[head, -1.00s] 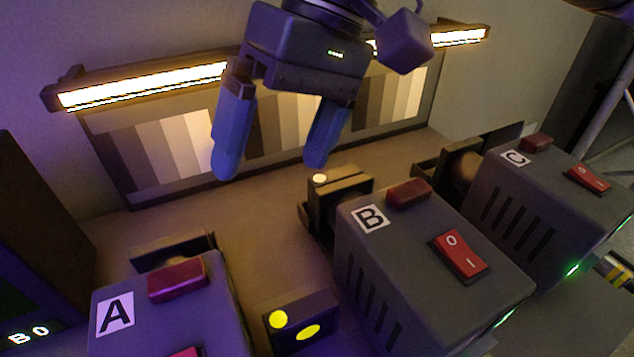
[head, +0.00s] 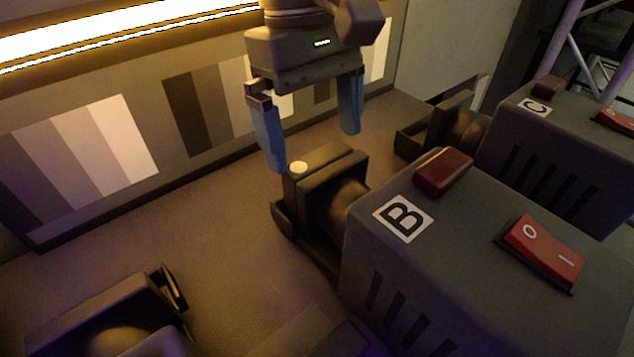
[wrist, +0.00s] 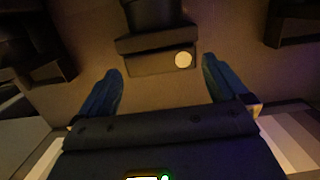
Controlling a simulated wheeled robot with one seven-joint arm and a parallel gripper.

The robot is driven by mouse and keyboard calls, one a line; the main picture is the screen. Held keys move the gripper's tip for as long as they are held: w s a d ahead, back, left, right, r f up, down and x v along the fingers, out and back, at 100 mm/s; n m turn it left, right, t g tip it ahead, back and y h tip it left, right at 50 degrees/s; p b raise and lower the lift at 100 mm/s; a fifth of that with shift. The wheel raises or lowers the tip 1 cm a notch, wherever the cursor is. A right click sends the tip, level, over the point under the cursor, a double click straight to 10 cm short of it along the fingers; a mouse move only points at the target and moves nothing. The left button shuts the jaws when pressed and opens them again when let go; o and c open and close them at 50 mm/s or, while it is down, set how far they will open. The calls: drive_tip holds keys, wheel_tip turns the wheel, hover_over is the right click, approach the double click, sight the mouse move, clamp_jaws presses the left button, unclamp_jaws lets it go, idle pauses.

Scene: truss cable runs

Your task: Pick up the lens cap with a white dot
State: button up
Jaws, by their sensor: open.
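The lens cap with a white dot (head: 328,162) is a dark block at the front of the lens of the unit marked B. Its round white dot is on the top face, near the left end. In the wrist view the cap (wrist: 150,62) lies just ahead of the fingers, with its dot on the right. My gripper (head: 314,152) is open and empty, pointing down. In the head view its blue fingers are close to the cap, the left fingertip near the dot. In the wrist view my gripper (wrist: 161,66) has a finger towards either side of the cap. Contact is not visible.
Unit B (head: 450,245) stands right of the cap, with a red block and red switch on top. Unit C (head: 560,130) stands behind it. Another dark cap-like piece (head: 105,310) is at the lower left. A striped chart board (head: 205,150) stands behind. Floor left of the cap is clear.

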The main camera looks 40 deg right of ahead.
drive_tip(key=shift+s+f, duration=0.2)
drive_tip(key=shift+f, duration=0.95)
drive_tip(key=c, duration=1.1)
drive_tip(key=shift+r, duration=0.15)
